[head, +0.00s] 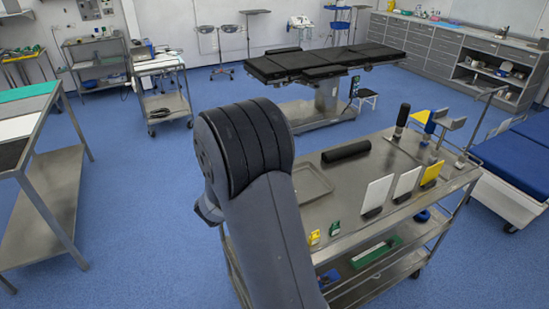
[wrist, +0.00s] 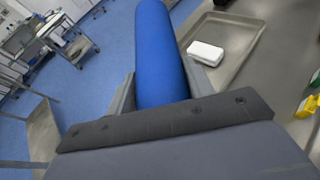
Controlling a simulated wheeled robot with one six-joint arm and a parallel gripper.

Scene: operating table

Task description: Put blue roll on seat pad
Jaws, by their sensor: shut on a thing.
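The blue roll (wrist: 160,45) is a long, smooth cylinder in the wrist view. My gripper (wrist: 162,88) is shut on it, with one finger on each side, and the roll's far end points away toward the top of the picture. The roll and gripper are hidden behind my arm in the head view. The operating table (head: 353,58) stands at the back centre with black pads in sections. Its middle section, which looks like the seat pad (head: 304,62), appears bare.
A steel cart (head: 400,220) stands at front right. It carries a black roll (head: 346,151), a shallow tray (head: 312,190) and upright white panels (head: 378,193). The wrist view shows a white block (wrist: 205,53) in a tray (wrist: 250,40). Blue floor (head: 150,190) is open left of my arm.

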